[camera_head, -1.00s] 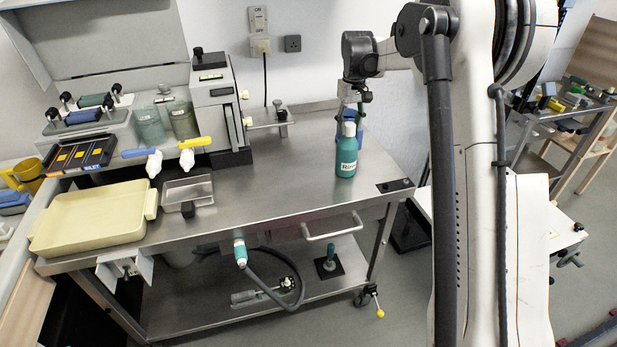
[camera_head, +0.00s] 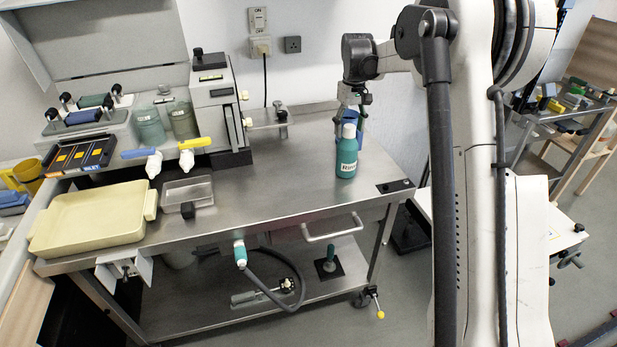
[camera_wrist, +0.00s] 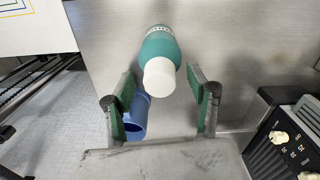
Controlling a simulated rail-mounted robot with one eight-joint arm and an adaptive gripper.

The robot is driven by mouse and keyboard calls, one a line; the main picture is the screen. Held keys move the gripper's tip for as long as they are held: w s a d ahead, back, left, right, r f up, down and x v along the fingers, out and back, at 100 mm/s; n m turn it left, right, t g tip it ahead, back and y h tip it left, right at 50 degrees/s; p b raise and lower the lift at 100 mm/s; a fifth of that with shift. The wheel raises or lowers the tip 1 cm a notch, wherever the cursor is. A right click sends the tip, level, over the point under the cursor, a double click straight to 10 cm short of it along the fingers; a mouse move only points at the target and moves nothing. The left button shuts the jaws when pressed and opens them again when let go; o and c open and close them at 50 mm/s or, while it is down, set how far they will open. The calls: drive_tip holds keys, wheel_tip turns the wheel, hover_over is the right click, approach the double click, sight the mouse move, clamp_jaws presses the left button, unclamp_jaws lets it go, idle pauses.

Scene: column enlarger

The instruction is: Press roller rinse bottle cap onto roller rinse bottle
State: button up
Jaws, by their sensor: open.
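The teal roller rinse bottle (camera_head: 346,160) stands upright on the steel table, its label facing the front. The white roller rinse bottle cap (camera_head: 349,131) sits on top of it; I cannot tell how firmly it is seated. In the wrist view the bottle (camera_wrist: 160,43) shows beyond the cap (camera_wrist: 159,78). My gripper (camera_wrist: 161,80) is open, with one green-padded finger on each side of the cap and a visible gap to both. In the head view my gripper (camera_head: 352,100) is just above and behind the cap, partly hidden.
A blue object (camera_wrist: 136,118) lies close to the left finger in the wrist view. The table's right edge is near the bottle. A cream tray (camera_head: 90,218), a clear tray (camera_head: 187,193) and a grey machine (camera_head: 215,105) stand to the left. The table between is clear.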

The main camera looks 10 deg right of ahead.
drive_tip(key=shift+r, duration=0.2)
drive_tip(key=shift+r+p, duration=1.85)
drive_tip(key=shift+r, duration=1.95)
wheel_tip(320, 180, up, 12)
drive_tip(key=s+a+r+t+b, duration=0.25)
drive_tip(key=s+a, duration=0.25)
drive_tip(key=s, duration=0.6)
drive_tip(key=s+a+f+t+b, duration=0.1)
drive_tip(key=s+f, duration=0.4)
drive_tip(key=s, duration=0.5)
drive_tip(key=s+a+f+m+t, duration=0.1)
drive_tip(key=s+a+f, duration=0.3)
drive_tip(key=s, duration=0.6)
drive_tip(key=s+a+f+m+t+b, duration=0.1)
drive_tip(key=s+a+f+t, duration=0.1)
drive_tip(key=s+f, duration=0.5)
drive_tip(key=s+a, duration=0.1)
drive_tip(key=s, duration=0.2)
drive_tip(key=shift+s+f+t+b, duration=0.3)
drive_tip(key=shift+s+t, duration=0.05)
drive_tip(key=shift+s, duration=0.05)
